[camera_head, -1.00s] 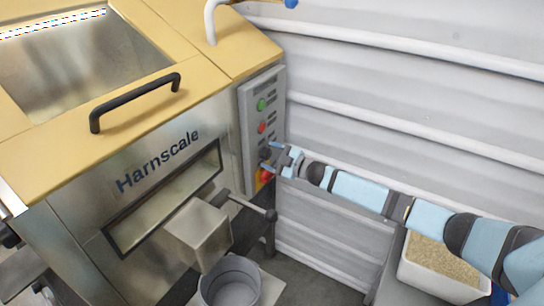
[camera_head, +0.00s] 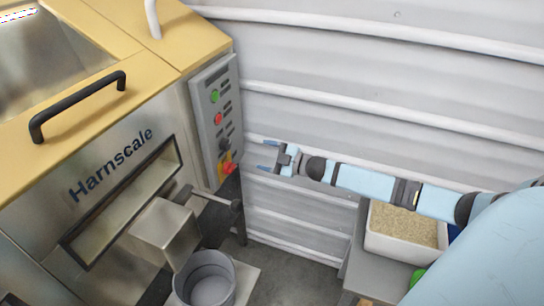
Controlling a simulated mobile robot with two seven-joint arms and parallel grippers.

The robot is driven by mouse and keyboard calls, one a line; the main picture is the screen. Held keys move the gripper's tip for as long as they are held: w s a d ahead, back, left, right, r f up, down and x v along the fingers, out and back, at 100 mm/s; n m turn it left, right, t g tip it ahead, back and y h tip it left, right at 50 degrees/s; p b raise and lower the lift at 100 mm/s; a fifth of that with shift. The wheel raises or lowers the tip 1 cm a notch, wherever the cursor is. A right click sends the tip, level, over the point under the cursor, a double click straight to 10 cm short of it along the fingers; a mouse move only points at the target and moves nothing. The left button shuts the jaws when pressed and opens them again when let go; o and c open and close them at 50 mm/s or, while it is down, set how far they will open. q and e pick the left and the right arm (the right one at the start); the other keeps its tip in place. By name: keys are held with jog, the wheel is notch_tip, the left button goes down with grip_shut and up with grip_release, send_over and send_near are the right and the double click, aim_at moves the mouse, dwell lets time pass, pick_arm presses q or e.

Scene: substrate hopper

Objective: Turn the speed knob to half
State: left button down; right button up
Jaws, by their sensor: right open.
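The grey control panel (camera_head: 207,135) is on the right side of the Harnscale hopper. It carries a green button (camera_head: 214,96), a red button (camera_head: 218,119), a dark knob (camera_head: 224,145) below them, and a red switch on yellow (camera_head: 229,168) at the bottom. The knob's pointer is too small to read. My right gripper (camera_head: 266,155) is open and empty, to the right of the panel, with its fingers pointing left toward the knob and apart from it. My left gripper is not in view.
The hopper's chute (camera_head: 165,233) and a lever with a dark ball end (camera_head: 236,205) stick out below the panel. A grey bucket (camera_head: 207,282) stands under the chute. A white tub of grain (camera_head: 405,232) sits at right. A ribbed wall (camera_head: 400,80) runs behind my right arm.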

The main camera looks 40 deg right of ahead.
jog(key=shift+v, duration=0.9)
